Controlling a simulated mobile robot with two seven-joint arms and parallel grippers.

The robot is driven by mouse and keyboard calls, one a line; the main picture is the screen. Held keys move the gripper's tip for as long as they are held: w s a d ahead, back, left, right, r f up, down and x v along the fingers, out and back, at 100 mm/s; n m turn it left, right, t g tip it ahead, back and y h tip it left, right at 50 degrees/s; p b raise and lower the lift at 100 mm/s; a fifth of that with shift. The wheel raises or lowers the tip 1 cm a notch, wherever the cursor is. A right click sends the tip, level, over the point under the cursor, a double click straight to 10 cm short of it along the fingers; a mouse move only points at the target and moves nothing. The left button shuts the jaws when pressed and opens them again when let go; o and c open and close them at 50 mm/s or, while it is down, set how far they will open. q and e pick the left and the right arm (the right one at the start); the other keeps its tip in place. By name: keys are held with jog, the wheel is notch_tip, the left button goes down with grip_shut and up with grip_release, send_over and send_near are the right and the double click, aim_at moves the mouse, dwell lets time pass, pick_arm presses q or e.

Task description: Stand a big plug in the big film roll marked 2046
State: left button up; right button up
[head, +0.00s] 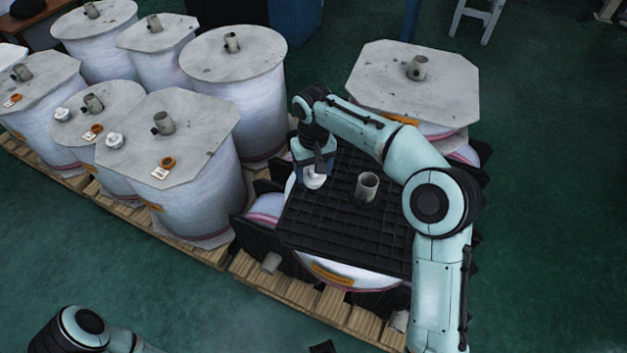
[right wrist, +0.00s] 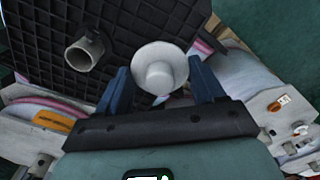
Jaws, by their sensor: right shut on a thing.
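My right gripper (head: 315,168) is shut on a white plug (head: 314,181), a round piece with a wide flange. It holds the plug over the black grid board (head: 330,225), left of the grey core tube (head: 367,188). In the right wrist view the plug (right wrist: 160,68) sits between the blue fingers, apart from the core tube (right wrist: 85,50). Whether it touches the board is unclear. Large film rolls stand at left; a front one (head: 195,200) carries a label (head: 160,172). No marking is readable, so I cannot tell which roll is 2046. My left gripper is not in view.
Wooden pallets (head: 290,287) carry the rolls. Another capped roll (head: 415,85) stands behind my right arm. Green floor (head: 160,285) is open in front.

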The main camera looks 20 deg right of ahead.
notch_tip(320, 180, up, 2)
jog(key=shift+w+d+r+p, duration=0.1)
jog(key=shift+d+p, duration=0.25)
jog(key=shift+p, duration=0.05)
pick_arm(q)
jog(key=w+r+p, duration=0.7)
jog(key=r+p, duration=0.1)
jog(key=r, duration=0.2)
pick_arm(e)
jog(key=d+f, duration=0.2)
jog(key=d, duration=0.7)
jog(key=d+f, duration=0.3)
jog(key=d, duration=0.6)
pick_arm(q)
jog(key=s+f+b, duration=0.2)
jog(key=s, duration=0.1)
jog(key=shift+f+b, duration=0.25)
jog(key=shift+b, duration=0.05)
pick_arm(e)
notch_tip(320, 180, down, 6)
jog(key=shift+a+r, duration=0.15)
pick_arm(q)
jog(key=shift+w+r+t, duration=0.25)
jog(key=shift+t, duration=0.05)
pick_arm(e)
jog(key=shift+w, duration=0.1)
